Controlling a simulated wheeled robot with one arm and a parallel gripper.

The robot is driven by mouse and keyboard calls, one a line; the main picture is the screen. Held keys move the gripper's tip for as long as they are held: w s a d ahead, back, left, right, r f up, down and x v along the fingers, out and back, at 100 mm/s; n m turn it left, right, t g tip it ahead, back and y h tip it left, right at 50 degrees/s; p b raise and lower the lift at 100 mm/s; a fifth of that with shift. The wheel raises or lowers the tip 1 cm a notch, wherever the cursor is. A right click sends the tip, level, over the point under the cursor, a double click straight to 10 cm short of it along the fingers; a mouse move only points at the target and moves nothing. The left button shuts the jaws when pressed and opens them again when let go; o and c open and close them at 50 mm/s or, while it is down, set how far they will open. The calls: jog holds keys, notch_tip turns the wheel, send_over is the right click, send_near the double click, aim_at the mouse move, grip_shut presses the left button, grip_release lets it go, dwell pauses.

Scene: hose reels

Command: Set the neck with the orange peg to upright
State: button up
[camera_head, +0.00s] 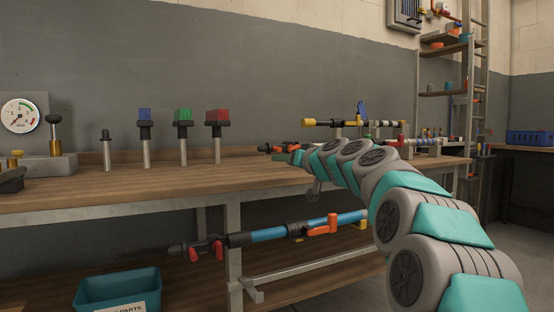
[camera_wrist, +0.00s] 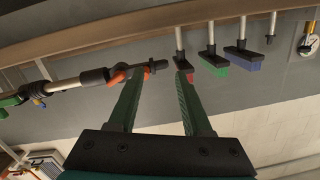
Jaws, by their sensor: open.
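In the wrist view, a dark neck (camera_wrist: 97,76) with an orange peg (camera_wrist: 118,77) sits on a pale pipe. My gripper (camera_wrist: 155,76) is open, with nothing visibly held. Its left fingertip overlaps the orange peg in the picture; I cannot tell whether they touch. In the head view, a dark neck end with orange-red (camera_head: 280,148) shows above the bench beside my wrist, while my arm hides much of the pipe and gripper.
Posts with blue (camera_head: 145,115), green (camera_head: 183,116) and red (camera_head: 217,116) tops stand on the bench (camera_head: 140,186). A blue pipe (camera_head: 268,235) with an orange handle runs below the bench top. A teal bin (camera_head: 118,290) stands lower left. The bench front is fairly clear.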

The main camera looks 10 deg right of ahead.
aim_at(280, 149)
jog(key=shift+t, duration=0.7)
jog(key=w, duration=0.2)
jog(key=w+r+p, duration=0.1)
jog(key=w, duration=0.2)
jog(key=w+r, duration=0.1)
jog(key=w, duration=0.1)
jog(key=shift+w+d, duration=0.2)
jog(key=shift+d, duration=0.15)
jog(key=shift+w+r+p, duration=0.15)
jog(key=shift+w+p, duration=0.15)
jog(key=shift+p, duration=0.1)
jog(key=shift+w+a+f, duration=0.2)
jog(key=shift+w+a, duration=0.15)
jog(key=shift+w, duration=0.35)
grip_shut()
